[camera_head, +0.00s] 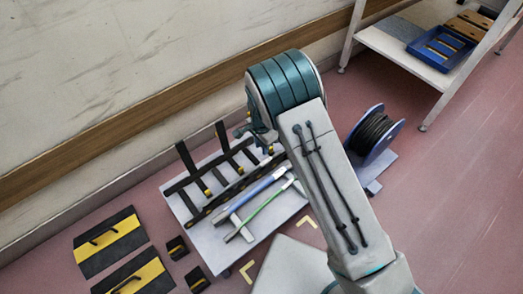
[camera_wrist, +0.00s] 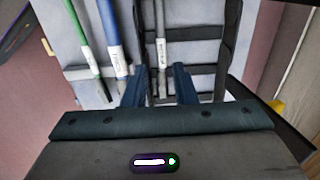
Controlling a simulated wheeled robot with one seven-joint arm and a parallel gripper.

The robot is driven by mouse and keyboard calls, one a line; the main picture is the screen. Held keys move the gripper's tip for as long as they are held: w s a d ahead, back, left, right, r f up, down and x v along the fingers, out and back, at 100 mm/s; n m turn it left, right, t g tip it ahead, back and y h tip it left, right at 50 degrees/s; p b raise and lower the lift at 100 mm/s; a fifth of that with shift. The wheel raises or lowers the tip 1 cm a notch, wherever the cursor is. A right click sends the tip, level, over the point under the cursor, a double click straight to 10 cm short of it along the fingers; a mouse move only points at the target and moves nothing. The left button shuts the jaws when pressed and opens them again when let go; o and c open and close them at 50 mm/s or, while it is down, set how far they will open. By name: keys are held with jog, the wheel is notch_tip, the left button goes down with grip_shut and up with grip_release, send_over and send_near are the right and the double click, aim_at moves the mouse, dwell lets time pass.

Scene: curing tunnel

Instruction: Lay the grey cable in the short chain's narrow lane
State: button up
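The grey cable (camera_wrist: 161,42), with a white label, runs between the two fingers of my gripper (camera_wrist: 160,88) in the wrist view. The fingers stand apart, with clear gaps on both sides of the cable. The black chain (camera_wrist: 205,70) lies around and right of the cable. The cable appears just inside the chain's left side wall; I cannot tell how deep it sits. In the head view the chain (camera_head: 207,206) lies on a pale board (camera_head: 222,254), its crossbars swung up. My gripper (camera_head: 262,138) is over its far end, partly hidden by my arm, which also hides the grey cable.
A blue cable (camera_head: 262,187) and a green cable (camera_head: 266,204) lie beside the chain on white supports. A cable reel (camera_head: 374,134) stands right of the board. Black-and-yellow mats (camera_head: 108,240) and small blocks (camera_head: 177,247) lie left. A shelf (camera_head: 408,56) stands back right.

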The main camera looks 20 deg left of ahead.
jog(key=shift+r+p, duration=0.45)
jog(key=shift+r, duration=1.55)
jog(key=shift+d, duration=0.1)
jog(key=d+r+n+y, duration=0.1)
jog(key=d+r+n, duration=0.1)
jog(key=d+r, duration=1.85)
jog(key=s+d+r+n, duration=0.1)
jog(key=s+d+r, duration=0.1)
jog(key=s+d, duration=0.6)
jog(key=s+d+r+n+t+h, duration=0.1)
jog(key=s+d+r+n, duration=0.1)
jog(key=s+d, duration=0.6)
jog(key=shift+s+d+r+n, duration=0.25)
jog(key=shift+d+r+n, duration=0.05)
jog(key=shift+d+r, duration=0.5)
